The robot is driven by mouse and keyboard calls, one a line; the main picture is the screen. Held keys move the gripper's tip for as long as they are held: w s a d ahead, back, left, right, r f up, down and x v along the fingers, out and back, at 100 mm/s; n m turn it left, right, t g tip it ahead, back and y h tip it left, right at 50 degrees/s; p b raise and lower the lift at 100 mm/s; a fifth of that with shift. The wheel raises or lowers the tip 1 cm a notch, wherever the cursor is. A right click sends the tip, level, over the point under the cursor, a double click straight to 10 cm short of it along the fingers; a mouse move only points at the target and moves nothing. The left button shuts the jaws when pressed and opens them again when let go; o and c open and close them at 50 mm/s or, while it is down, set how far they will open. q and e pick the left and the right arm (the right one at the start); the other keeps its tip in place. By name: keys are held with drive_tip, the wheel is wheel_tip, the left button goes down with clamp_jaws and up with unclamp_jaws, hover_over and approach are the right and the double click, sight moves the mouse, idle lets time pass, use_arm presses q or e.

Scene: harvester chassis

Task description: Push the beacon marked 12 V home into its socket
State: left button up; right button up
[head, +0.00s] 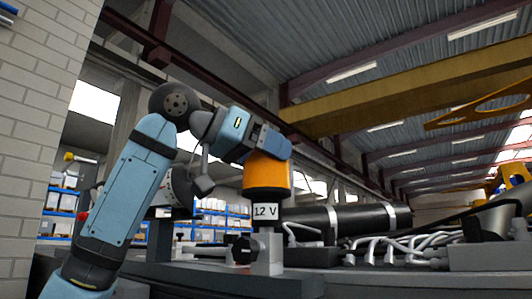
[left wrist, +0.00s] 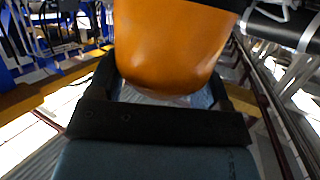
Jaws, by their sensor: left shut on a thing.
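The beacon marked 12 V (head: 268,176) has an orange dome on a dark collar. It stands upright above a grey post that carries the "12 V" label (head: 265,212). My left gripper (head: 272,148) is shut on the top of the orange dome, coming in from the upper left. In the left wrist view the orange dome (left wrist: 172,45) fills the space between the dark fingers. The socket is hidden under the collar, so I cannot tell how deep the beacon sits. My right gripper is not in view.
A black knob (head: 241,250) sits on the chassis left of the post. Dark cylinders (head: 345,219) and several white hoses (head: 400,246) lie to the right. A brick wall (head: 35,110) stands at far left.

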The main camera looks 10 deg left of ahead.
use_arm(q)
drive_tip(key=shift+f, duration=0.2)
drive_tip(key=o, duration=1.3)
drive_tip(key=shift+c, duration=0.2)
drive_tip(key=shift+s+a, duration=0.15)
drive_tip(key=b+v, duration=0.3)
drive_tip(key=v, duration=1)
drive_tip(key=shift+s+r, duration=0.15)
drive_tip(key=shift+r, duration=0.05)
drive_tip(key=shift+a, duration=0.15)
drive_tip(key=shift+f, duration=0.1)
